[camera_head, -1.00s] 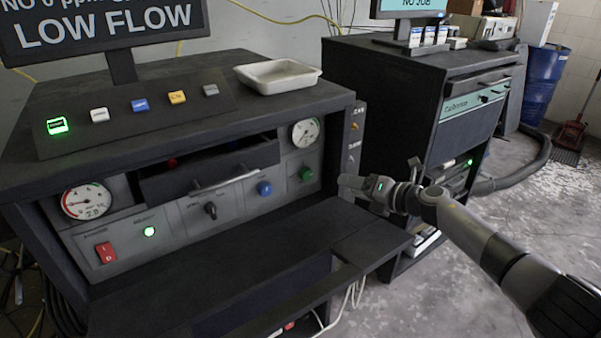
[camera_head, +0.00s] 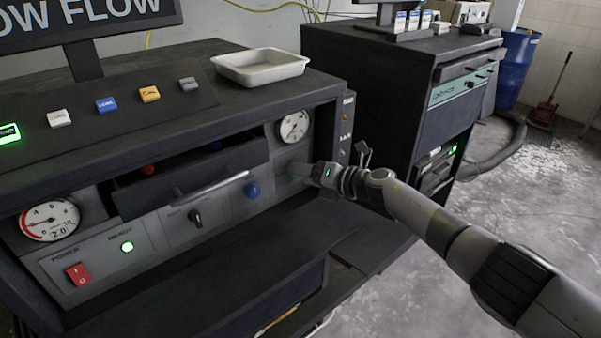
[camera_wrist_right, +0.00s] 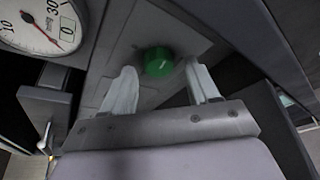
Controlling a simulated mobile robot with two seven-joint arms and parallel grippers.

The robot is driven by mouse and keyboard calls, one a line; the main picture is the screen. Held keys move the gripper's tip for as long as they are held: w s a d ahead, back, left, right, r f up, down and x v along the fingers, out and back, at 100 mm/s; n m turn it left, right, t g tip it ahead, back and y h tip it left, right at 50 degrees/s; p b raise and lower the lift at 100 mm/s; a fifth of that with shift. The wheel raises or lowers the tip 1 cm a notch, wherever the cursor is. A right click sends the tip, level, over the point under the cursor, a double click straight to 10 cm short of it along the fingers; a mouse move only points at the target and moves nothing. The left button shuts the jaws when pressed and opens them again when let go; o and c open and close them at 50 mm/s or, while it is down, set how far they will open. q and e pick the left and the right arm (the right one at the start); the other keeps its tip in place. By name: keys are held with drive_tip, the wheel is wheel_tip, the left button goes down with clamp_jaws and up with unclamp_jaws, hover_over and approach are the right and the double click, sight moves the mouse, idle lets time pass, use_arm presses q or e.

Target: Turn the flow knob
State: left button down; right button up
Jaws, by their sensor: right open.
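My right gripper (camera_head: 300,171) is at the right end of the machine's front panel, below the right gauge. In the right wrist view, its two pale fingers (camera_wrist_right: 162,74) are apart, with the green knob (camera_wrist_right: 158,61) showing between and just beyond them. I cannot tell whether they touch it. In the head view the gripper hides the green knob. A blue knob (camera_head: 253,189) and a black knob (camera_head: 195,216) sit further left on the same panel. I cannot read which knob is labelled flow. My left gripper is not in view.
An open drawer (camera_head: 190,180) with a bar handle juts out above the panel. The right gauge (camera_head: 294,126) is close to my gripper and also shows in the wrist view (camera_wrist_right: 42,24). A dark shelf (camera_head: 230,270) extends below. A white tray (camera_head: 262,70) sits on top.

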drive_tip(key=shift+w+a, duration=0.15)
drive_tip(key=shift+a, duration=0.05)
drive_tip(key=shift+d, duration=0.1)
drive_tip(key=shift+c, duration=0.9)
drive_tip(key=c, duration=0.9)
drive_tip(key=shift+o, duration=0.2)
drive_tip(key=shift+f+m+y+b, duration=0.3)
drive_tip(key=shift+m+y+b, duration=0.2)
drive_tip(key=shift+m+b, duration=0.7)
drive_tip(key=m+y+b, duration=0.1)
drive_tip(key=b, duration=0.2)
drive_tip(key=shift+d+m, duration=0.1)
drive_tip(key=shift+m, duration=0.2)
drive_tip(key=shift+m+y+b, duration=0.3)
drive_tip(key=shift+m+b, duration=0.1)
drive_tip(key=shift+b, duration=0.15)
drive_tip(key=shift+r+m+b, duration=0.1)
drive_tip(key=shift+m+b, duration=0.2)
drive_tip(key=shift+m, duration=0.1)
